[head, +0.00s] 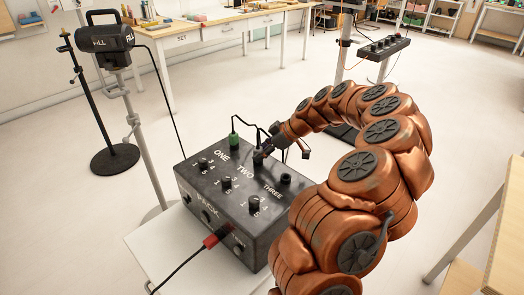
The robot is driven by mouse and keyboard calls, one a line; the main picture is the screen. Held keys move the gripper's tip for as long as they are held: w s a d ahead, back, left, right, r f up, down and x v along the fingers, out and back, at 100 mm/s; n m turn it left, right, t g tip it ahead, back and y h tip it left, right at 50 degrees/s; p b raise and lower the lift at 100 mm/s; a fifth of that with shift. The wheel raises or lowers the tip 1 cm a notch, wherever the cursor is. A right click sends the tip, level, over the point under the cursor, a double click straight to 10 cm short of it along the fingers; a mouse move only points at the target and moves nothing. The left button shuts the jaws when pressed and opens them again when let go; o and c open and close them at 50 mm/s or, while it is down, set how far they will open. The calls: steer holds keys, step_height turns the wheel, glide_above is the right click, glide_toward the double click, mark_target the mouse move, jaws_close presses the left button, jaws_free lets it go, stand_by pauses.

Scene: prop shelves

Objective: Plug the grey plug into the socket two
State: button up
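A black box (205,190) lettered ONE, TWO and THREE stands on a pale stand. A dark grey plug (258,157) is at socket two, with a black cable rising from it. It looks upright; whether it is fully seated is too small to tell. My gripper (273,152) is at the end of my copper arm, right beside the plug's upper part. One dark finger is close to or touching the plug. Another dark part of the gripper shows farther right, but its grip is unclear. A green plug (235,142) stands in socket one. Socket three (286,178) looks empty.
A red plug (211,241) with a black cable is in the box's front side. Knobs stand on the box top. A lamp (112,45) on a stand is at left. A power strip (383,47) stands behind. A wooden table edge (480,235) is at right. Open floor lies behind.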

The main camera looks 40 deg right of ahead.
steer(key=shift+o, duration=1.3)
steer(key=shift+r, duration=0.1)
steer(key=v, duration=1.2)
steer(key=shift+w+a, duration=0.1)
